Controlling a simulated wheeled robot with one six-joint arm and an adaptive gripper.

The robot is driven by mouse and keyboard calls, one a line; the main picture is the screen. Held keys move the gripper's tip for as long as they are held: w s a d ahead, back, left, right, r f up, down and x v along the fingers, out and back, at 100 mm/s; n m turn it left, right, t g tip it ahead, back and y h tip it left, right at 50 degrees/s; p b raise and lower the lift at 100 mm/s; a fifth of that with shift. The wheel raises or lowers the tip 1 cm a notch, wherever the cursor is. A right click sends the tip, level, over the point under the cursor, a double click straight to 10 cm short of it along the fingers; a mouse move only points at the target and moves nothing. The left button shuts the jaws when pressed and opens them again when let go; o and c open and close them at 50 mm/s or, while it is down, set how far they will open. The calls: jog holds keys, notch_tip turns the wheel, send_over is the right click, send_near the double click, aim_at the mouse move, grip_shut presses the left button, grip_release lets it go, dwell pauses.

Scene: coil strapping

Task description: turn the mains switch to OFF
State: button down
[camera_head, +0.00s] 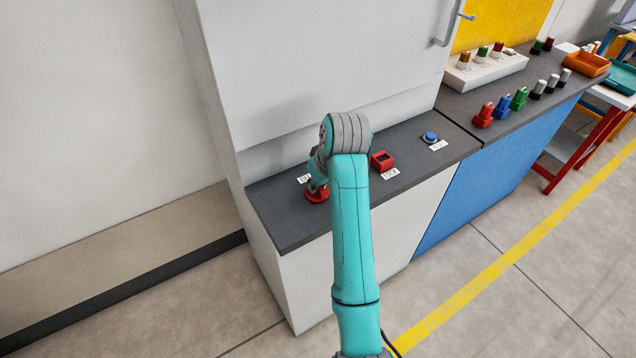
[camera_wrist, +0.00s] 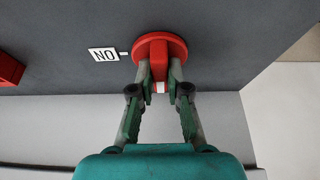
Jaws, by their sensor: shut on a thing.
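The mains switch (camera_wrist: 176,43) is a round red knob with a raised red grip bar, on the dark grey counter top. In the head view the switch (camera_head: 315,198) is at the counter's left end, partly hidden by my arm. My gripper (camera_wrist: 160,82) has its fingers on both sides of the bar and is shut on it. A white mark on the bar faces the bottom of the wrist view, between the fingertips. A white label (camera_wrist: 104,54), upside down and reading ON, lies left of the knob with a small tick. I see no OFF label.
A red square box (camera_head: 382,160) and a blue button (camera_head: 430,137) with labels are further right on the counter (camera_head: 285,213). A tall white cabinet wall (camera_head: 310,60) rises behind. Coloured connectors (camera_head: 502,105) stand on the adjoining bench.

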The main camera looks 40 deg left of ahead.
jog(key=c, duration=1.1)
grip_release()
jog(key=shift+c, duration=0.2)
